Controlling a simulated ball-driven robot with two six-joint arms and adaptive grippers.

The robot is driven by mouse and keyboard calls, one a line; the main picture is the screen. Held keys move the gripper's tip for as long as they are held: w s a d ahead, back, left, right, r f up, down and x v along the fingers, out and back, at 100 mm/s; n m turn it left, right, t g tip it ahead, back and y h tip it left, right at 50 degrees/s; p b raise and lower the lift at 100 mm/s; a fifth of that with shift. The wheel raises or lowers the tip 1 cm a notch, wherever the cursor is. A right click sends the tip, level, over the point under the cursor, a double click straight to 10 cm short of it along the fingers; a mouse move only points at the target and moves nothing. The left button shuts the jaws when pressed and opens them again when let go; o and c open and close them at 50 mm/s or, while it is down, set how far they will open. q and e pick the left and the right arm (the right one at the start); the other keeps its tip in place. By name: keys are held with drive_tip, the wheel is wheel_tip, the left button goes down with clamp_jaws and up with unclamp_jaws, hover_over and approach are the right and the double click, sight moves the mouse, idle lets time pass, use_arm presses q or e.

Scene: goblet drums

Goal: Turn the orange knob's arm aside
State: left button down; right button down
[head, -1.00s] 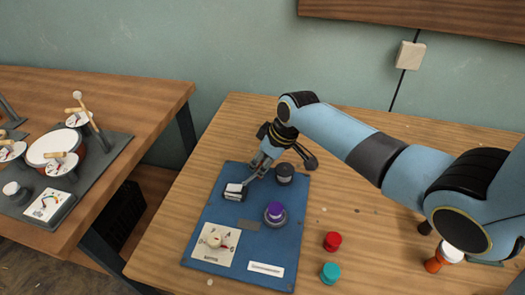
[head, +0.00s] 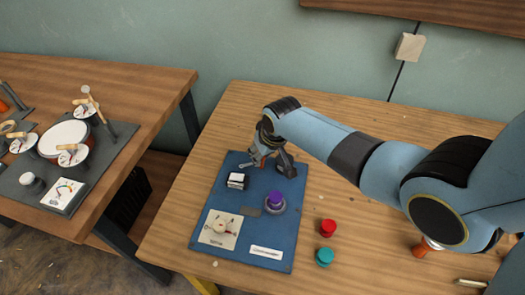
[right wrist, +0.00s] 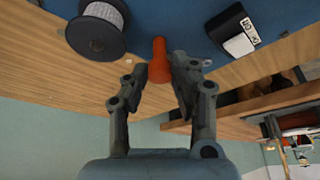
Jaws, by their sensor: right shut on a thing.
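The orange knob's arm (right wrist: 158,60) shows in the right wrist view as a short orange bar at the edge of the blue board (head: 229,205). My right gripper (right wrist: 161,70) is shut on it, with one dark finger on each side. In the head view my right gripper (head: 268,166) is low over the board's far end and hides the knob there. My left gripper is in neither view.
A dark spool-like knob (right wrist: 97,32) and a black-and-white switch (right wrist: 238,33) flank the gripper. A purple knob (head: 275,200) and a dial card (head: 220,229) are nearer. Red (head: 327,228) and teal (head: 324,257) pieces lie right of the board.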

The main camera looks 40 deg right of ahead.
drive_tip(key=c, duration=1.1)
unclamp_jaws()
drive_tip(key=v, duration=1.2)
